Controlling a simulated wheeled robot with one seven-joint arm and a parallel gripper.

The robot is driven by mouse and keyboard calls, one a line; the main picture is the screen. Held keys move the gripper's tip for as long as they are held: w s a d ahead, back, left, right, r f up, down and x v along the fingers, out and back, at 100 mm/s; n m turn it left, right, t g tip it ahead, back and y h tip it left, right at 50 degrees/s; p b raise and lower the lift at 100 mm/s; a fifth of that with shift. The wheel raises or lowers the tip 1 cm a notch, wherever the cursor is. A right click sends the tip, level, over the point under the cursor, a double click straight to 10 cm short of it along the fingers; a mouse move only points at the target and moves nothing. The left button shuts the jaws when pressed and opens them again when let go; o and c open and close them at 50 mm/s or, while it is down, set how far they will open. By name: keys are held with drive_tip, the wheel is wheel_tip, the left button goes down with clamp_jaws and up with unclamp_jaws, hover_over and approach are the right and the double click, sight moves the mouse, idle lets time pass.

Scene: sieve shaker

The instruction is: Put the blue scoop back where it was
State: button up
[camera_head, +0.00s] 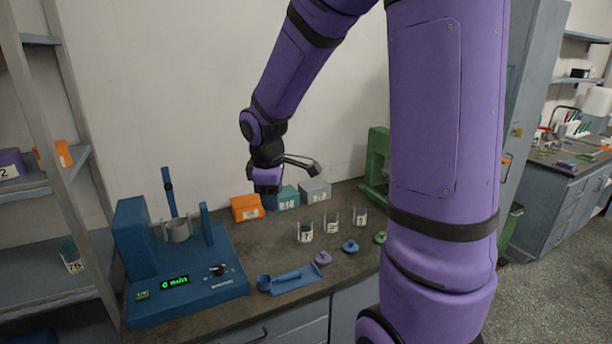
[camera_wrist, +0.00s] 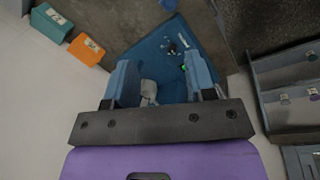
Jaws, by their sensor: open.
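The blue scoop (camera_head: 285,279) lies at the front of the bench, right of the shaker, with its round end to the left and a flat blue piece under or beside it. I cannot tell whether that piece is a separate rest. My gripper (camera_head: 267,190) hangs above the back of the bench, well above and apart from the scoop; its fingers are hard to make out in the head view. In the wrist view my gripper (camera_wrist: 161,82) is open, with two blue fingers apart and nothing held between them. The shaker shows below and beyond them.
The blue shaker (camera_head: 205,285) reads 0 min and carries a grey sieve cup (camera_head: 177,231). Orange (camera_head: 246,208), teal (camera_head: 287,199) and grey (camera_head: 314,191) boxes stand at the back. Labelled jars (camera_head: 305,232) and coloured lids (camera_head: 349,246) sit to the right.

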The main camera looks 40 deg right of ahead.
drive_tip(key=s+a+r+m+t+y, duration=0.1)
drive_tip(key=s+a+r+m, duration=0.3)
drive_tip(key=s+r, duration=0.3)
drive_tip(key=s+a+r+m+t, duration=0.2)
drive_tip(key=s+a+r+m, duration=0.2)
drive_tip(key=s, duration=0.9)
wheel_tip(320, 180, up, 3)
drive_tip(key=shift+s+r+m+t+y, duration=0.1)
drive_tip(key=shift+s+m+t+y, duration=0.2)
drive_tip(key=shift+m+y, duration=0.1)
